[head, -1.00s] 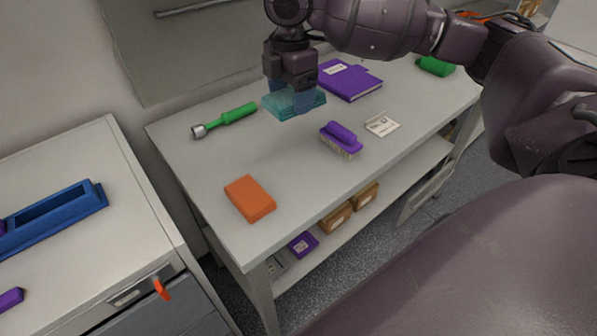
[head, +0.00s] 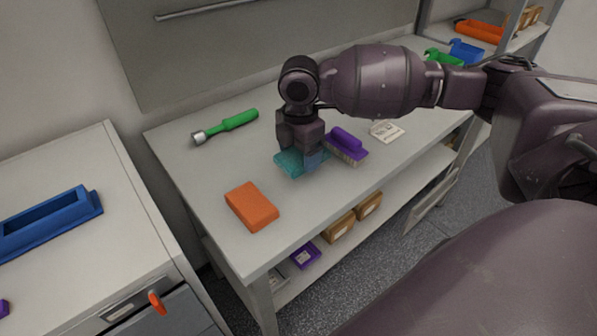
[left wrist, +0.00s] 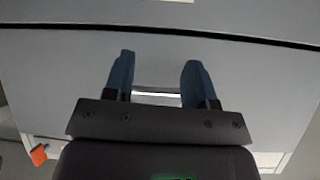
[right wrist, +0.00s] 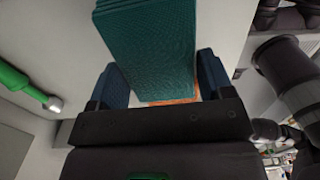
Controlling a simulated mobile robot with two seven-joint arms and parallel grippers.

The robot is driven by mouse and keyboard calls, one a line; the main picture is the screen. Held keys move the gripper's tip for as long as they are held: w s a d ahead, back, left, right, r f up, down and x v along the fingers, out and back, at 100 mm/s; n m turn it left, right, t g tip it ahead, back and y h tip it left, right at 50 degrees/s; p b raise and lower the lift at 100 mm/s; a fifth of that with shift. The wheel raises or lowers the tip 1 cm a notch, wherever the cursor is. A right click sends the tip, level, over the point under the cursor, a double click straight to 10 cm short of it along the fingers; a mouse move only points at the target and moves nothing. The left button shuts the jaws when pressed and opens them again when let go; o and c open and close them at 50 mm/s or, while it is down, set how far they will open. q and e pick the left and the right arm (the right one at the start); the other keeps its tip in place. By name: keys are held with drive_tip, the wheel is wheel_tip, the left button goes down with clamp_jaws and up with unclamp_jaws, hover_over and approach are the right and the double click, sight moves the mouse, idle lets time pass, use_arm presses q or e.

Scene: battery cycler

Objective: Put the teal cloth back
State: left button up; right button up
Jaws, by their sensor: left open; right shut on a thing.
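The teal cloth (head: 289,162) is a folded stack held in my right gripper (head: 303,160), low over the workbench between the purple brush and the orange block. In the right wrist view the cloth (right wrist: 150,45) fills the space between the two blue fingers. I cannot tell whether it touches the bench top. My right gripper is shut on it and hides part of it. My left gripper (left wrist: 158,80) shows only in its wrist view, open and empty, facing a pale grey surface.
On the workbench (head: 215,170) are an orange block (head: 252,206), a purple brush (head: 347,146), a green-handled tool (head: 226,126) and a white label card (head: 387,132). A blue tray (head: 48,222) sits on the left cabinet.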

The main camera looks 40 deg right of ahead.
sight(300, 180)
drive_tip(key=shift+f, duration=0.45)
wheel_tip(300, 180, down, 5)
drive_tip(key=shift+r+b, duration=0.1)
drive_tip(key=shift+b, duration=0.45)
drive_tip(key=o, duration=0.8)
use_arm(q)
drive_tip(key=shift+s+f, duration=0.15)
drive_tip(key=shift+f, duration=0.3)
use_arm(e)
wheel_tip(300, 180, up, 11)
drive_tip(key=shift+f+p, duration=0.1)
drive_tip(key=shift+p, duration=0.95)
drive_tip(key=shift+r, duration=0.55)
use_arm(q)
drive_tip(key=shift+s+a+r, duration=0.15)
drive_tip(key=shift+s+r, duration=0.25)
drive_tip(key=shift+r, duration=0.2)
